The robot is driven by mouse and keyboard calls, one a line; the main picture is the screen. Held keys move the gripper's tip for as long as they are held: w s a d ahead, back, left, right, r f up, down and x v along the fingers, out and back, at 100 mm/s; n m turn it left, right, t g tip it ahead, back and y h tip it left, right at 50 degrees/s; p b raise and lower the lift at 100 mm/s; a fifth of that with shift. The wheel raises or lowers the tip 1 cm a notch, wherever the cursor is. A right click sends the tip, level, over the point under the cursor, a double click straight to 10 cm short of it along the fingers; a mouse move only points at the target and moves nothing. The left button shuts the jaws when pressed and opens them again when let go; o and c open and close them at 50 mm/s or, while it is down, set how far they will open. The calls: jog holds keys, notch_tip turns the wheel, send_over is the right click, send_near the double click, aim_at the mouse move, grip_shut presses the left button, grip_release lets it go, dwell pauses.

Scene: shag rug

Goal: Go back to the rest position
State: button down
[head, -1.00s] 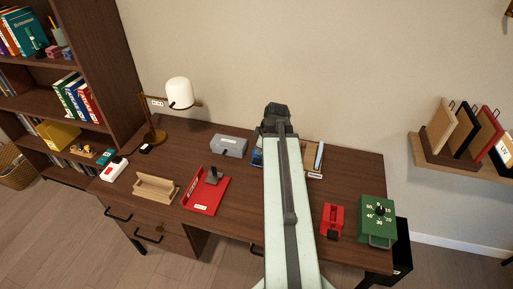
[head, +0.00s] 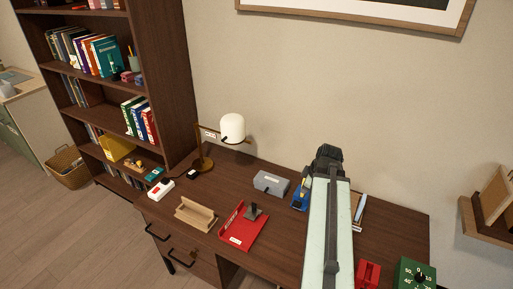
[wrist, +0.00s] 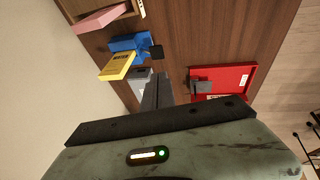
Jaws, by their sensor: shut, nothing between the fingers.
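My gripper shows in the wrist view (wrist: 158,92) as dark fingers held together, with nothing between them. It is above the brown desk (head: 385,235). In the head view my pale arm reaches out over the desk, and its dark far end (head: 327,158) stands in front of the back part of the desk and the wall. The fingertips are hidden in the head view.
On the desk are a lamp (head: 232,128), a grey box (head: 271,183), a red tray (head: 240,236), a wooden holder (head: 195,214), a blue item (head: 299,198), a red device (head: 368,274) and a green timer box (head: 405,268). A bookshelf (head: 165,60) stands left, a wall shelf (head: 480,220) right.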

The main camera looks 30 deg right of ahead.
jog(key=shift+w+a, duration=0.1)
jog(key=w+a+n+y, duration=0.15)
jog(key=w+a, duration=0.35)
jog(key=a, duration=0.7)
jog(key=w+a+n, duration=0.3)
jog(key=w+a, duration=0.2)
jog(key=a, duration=0.8)
jog(key=s+a+f+m+g+h, duration=0.1)
jog(key=s+a+m+g, duration=0.3)
jog(key=a+m, duration=0.7)
jog(key=shift+s+a+f, duration=0.25)
jog(key=shift+s+a, duration=0.3)
jog(key=shift+a, duration=0.45)
